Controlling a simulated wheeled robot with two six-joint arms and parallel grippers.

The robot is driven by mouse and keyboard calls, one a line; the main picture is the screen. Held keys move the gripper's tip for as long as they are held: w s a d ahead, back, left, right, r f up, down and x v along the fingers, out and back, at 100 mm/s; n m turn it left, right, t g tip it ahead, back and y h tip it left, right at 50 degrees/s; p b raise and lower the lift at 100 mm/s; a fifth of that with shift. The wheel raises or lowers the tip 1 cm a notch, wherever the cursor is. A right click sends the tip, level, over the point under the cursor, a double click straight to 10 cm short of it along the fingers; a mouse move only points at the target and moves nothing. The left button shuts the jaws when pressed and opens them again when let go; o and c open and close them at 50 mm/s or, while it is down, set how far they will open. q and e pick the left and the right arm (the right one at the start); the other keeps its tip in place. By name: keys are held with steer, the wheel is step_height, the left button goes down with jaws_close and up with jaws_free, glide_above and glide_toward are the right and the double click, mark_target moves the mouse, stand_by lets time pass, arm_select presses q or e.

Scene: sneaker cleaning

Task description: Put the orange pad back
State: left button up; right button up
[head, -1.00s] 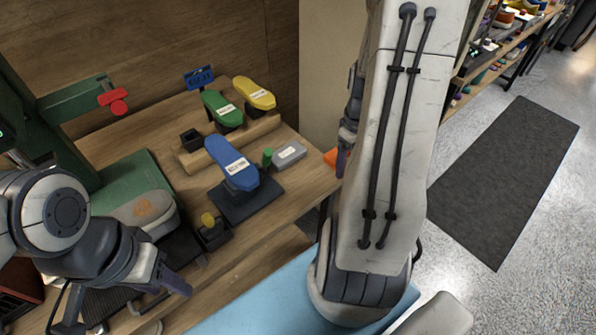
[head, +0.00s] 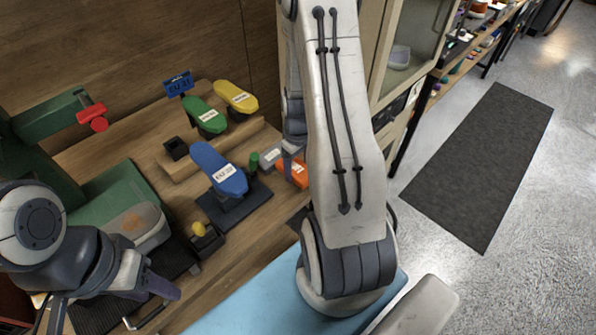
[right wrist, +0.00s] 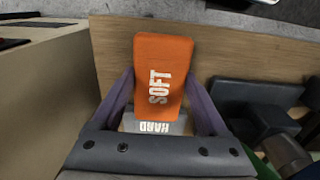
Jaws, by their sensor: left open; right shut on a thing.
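The orange pad (head: 293,172), marked SOFT, is between the fingers of my right gripper (right wrist: 157,88), which is shut on it; it fills the middle of the right wrist view (right wrist: 163,75). In the head view the pad is at the right end of the wooden bench, close beside the grey pad (head: 270,156). The grey pad, marked HARD, shows partly past the orange one in the right wrist view (right wrist: 150,126). I cannot tell whether the orange pad touches the bench. My left gripper (head: 110,303) is open and empty at the lower left.
A blue sole piece (head: 218,168) on a dark stand, a green cylinder (head: 254,162) and a small block with a yellow knob (head: 203,236) stand on the bench (head: 225,262). Green and yellow soles are on the wooden step behind. A cabinet (head: 415,50) stands at right.

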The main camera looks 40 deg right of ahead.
mark_target(298, 169)
steer(key=shift+f, duration=1.25)
steer(key=shift+f, duration=0.2)
steer(key=o, duration=1.5)
steer(key=shift+r, duration=0.1)
step_height(298, 169, up, 12)
steer(key=shift+r+b, duration=0.15)
steer(key=shift+b, duration=0.3)
